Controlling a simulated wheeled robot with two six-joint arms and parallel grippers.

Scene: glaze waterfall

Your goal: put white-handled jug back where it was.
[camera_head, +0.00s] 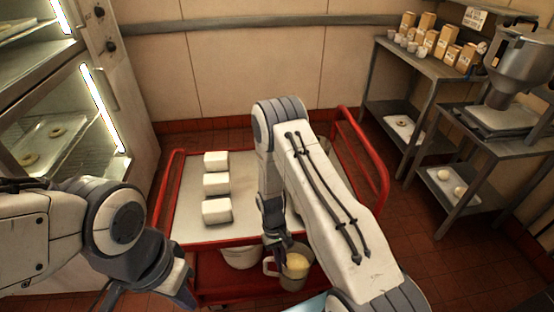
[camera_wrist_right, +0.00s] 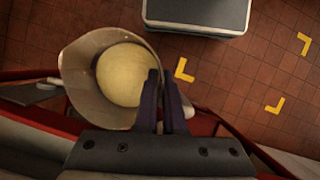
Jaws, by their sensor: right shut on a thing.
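The jug (camera_head: 295,270) is a grey, translucent vessel holding pale yellow contents. Its pale handle (camera_head: 268,266) is on the left side in the head view. My right gripper (camera_head: 276,238) is shut on the jug at the handle side, near the front edge of the red cart (camera_head: 215,242). In the right wrist view the jug (camera_wrist_right: 84,94) looks upright, beside the closed fingers (camera_wrist_right: 166,108), which hide part of its rim and the handle. My left gripper (camera_head: 178,290) is low in the head view, left of the jug; its fingers are unclear.
Three white blocks (camera_head: 216,184) stand on the cart's top tray. A white bowl (camera_head: 239,258) sits lower at the cart's front. In the wrist view a grey-topped box (camera_wrist_right: 197,14) stands near yellow floor marks (camera_wrist_right: 184,70). Shelves (camera_head: 428,62) stand at the right.

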